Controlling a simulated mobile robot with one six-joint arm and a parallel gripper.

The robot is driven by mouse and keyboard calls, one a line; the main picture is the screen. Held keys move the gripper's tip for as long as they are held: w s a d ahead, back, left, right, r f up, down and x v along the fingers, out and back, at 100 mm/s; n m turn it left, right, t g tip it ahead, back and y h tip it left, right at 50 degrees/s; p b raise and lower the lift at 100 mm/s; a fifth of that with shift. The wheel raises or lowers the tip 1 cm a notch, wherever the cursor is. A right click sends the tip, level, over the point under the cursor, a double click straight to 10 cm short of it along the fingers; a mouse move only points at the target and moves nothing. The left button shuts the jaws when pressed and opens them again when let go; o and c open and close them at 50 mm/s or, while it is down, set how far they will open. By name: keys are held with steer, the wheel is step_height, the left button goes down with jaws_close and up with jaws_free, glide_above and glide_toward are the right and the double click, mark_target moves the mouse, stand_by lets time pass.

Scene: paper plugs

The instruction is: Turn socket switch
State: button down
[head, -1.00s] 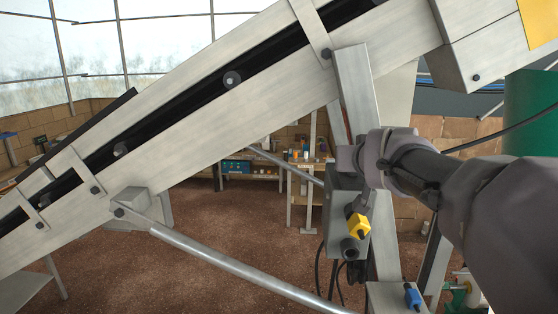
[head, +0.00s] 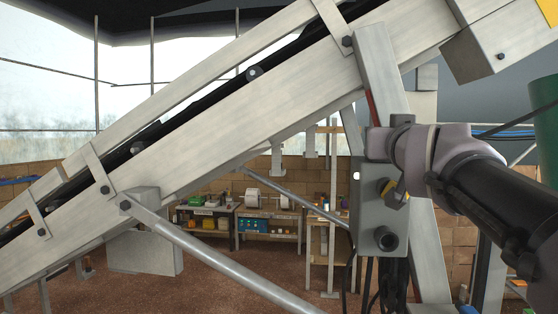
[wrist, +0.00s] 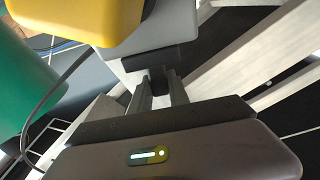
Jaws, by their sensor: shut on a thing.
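A grey socket box (head: 366,222) is mounted on the conveyor's leg in the head view. Its face has a yellow-and-dark angular piece (head: 397,193) and a round black socket (head: 386,240) below it. My arm comes in from the right, its end beside the box's top; my gripper's fingertips are hidden there. In the wrist view my gripper (wrist: 159,88) has its fingers closed around a small dark part (wrist: 157,76). I cannot tell whether that part is the switch.
The sloping conveyor (head: 235,125) crosses above the box, with a diagonal strut (head: 215,255) to the left. A green tank (head: 546,115) stands at the right. A yellow block (wrist: 108,18) is close in the wrist view. Cables hang below the box. Workbenches (head: 270,216) stand behind.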

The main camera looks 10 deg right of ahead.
stand_by(0.4)
steer(key=c, duration=1.2)
jaws_free()
steer(key=shift+c, duration=0.2)
